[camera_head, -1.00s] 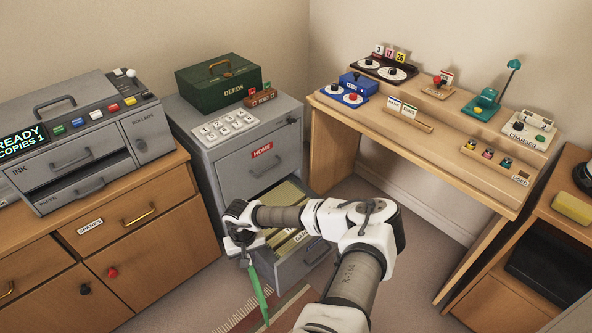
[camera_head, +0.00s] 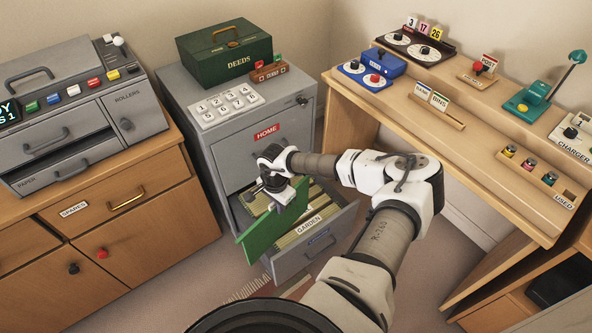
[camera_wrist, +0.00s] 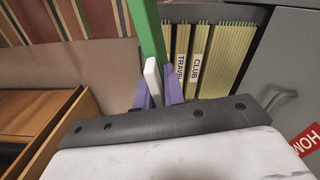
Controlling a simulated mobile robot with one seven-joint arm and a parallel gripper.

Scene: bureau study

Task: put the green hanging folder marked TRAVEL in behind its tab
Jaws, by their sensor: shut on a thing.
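The green hanging folder (camera_head: 268,225) is held upright by my gripper (camera_head: 276,190), at the left side of the open lower drawer. In the wrist view the folder (camera_wrist: 147,30) shows edge-on, with a pale piece between the purple fingertips of my gripper (camera_wrist: 158,90). The open drawer (camera_head: 325,240) holds several yellowish folders. In the wrist view, white tabs inside read TRAVEL (camera_wrist: 181,66) and CLUB (camera_wrist: 197,65). The folder is left of the TRAVEL tab there. Whether its lower edge is inside the drawer cannot be told. Its own marking is not readable.
The grey cabinet (camera_head: 220,150) carries a keypad (camera_head: 226,105) and a green DEEDS box (camera_head: 225,55). Its HOME drawer (camera_head: 240,160) above is shut. A wooden sideboard (camera_head: 165,225) stands left and a desk (camera_head: 470,140) right. Floor shows between cabinet and desk.

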